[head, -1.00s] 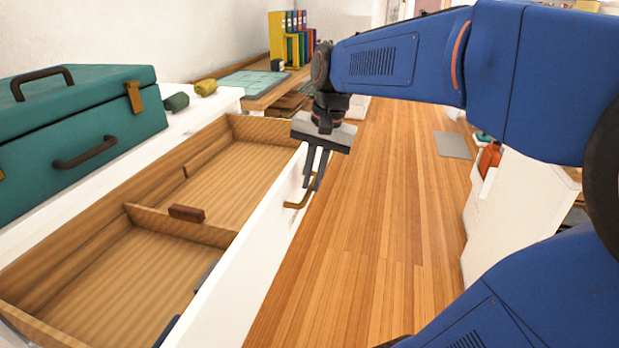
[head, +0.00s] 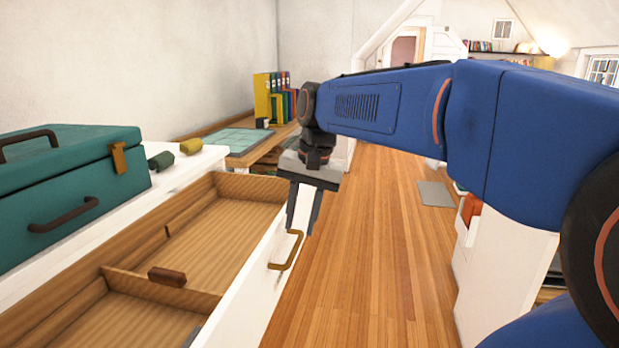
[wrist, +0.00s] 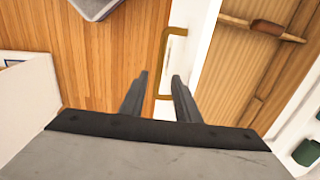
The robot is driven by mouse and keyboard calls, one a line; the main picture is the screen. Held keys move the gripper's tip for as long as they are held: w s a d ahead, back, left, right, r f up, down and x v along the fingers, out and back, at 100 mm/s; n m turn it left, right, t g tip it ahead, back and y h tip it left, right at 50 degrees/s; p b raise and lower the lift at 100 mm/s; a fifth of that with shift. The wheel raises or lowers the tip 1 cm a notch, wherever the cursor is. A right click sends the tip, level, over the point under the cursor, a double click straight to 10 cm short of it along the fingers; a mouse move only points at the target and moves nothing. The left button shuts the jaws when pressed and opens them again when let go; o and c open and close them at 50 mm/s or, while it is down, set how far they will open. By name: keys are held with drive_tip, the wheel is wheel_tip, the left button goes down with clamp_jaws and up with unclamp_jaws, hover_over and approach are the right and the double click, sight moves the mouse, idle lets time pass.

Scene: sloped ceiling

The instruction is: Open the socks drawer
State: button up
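The drawer (head: 245,285) stands pulled out, its wooden inside and white front showing. Which drawer is the socks drawer cannot be told from a label. Its brass handle (head: 286,252) is on the front; it also shows in the wrist view (wrist: 166,50). My gripper (head: 301,229) is at the drawer front, by the handle's far end. Its two fingers are apart and point down. In the wrist view, the near end of the handle shows between the open fingers (wrist: 160,95), with gaps on both sides; contact is not visible.
A teal case (head: 75,195) and green (head: 161,161) and yellow (head: 191,146) rolled items sit on the white top. A brown block (head: 167,277) is at the drawer's divider. A desk (head: 265,150) with books stands behind.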

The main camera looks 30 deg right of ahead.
wheel_tip(320, 180, up, 12)
drive_tip(key=s+d, duration=0.1)
drive_tip(key=shift+s+d, duration=0.3)
drive_tip(key=shift+s, duration=0.05)
idle(0.4)
drive_tip(key=s+a+f+n+t, duration=0.1)
drive_tip(key=s+f+n, duration=0.3)
drive_tip(key=f, duration=0.8)
drive_tip(key=s+a+f+n+t+h, duration=0.1)
drive_tip(key=s+a+f+n, duration=0.3)
drive_tip(key=s+f, duration=0.4)
wheel_tip(320, 180, down, 5)
drive_tip(key=shift+s+f+n+t+h, duration=0.2)
drive_tip(key=shift+s+n+t+h, duration=0.15)
drive_tip(key=shift+t, duration=0.25)
